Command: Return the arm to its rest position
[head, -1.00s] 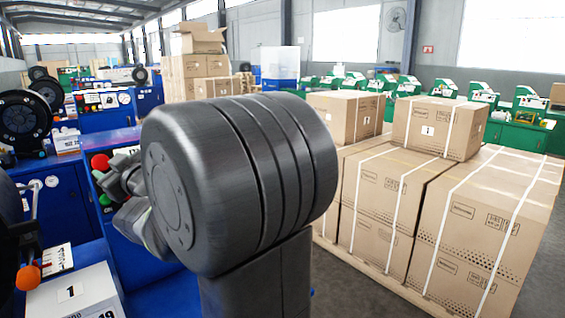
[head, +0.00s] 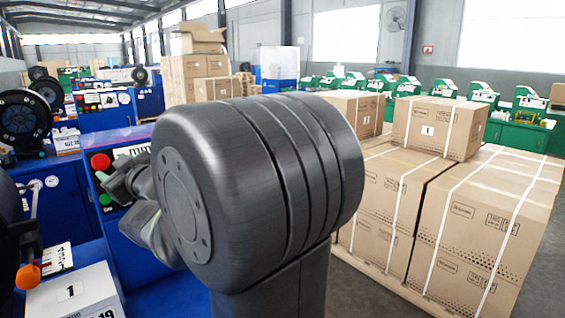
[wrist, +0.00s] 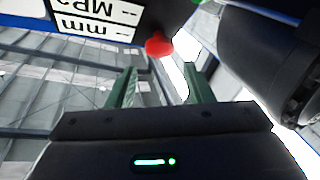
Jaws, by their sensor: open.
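In the wrist view my gripper (wrist: 160,85) has its two green fingers apart with nothing between them. In the head view my arm's large dark joint fills the middle. The machine's red button (head: 101,161) is clear of the arm in the head view. A red button (wrist: 158,45) also shows beyond the fingers in the wrist view, near an upside-down label (wrist: 95,22) with "MPa" and "mm".
Strapped cartons (head: 475,235) stand on a pallet close at the right. A white box (head: 72,293) marked 1 and an orange knob (head: 28,276) are at the lower left. Green machines (head: 525,120) line the back right. Bare floor shows beside the pallet.

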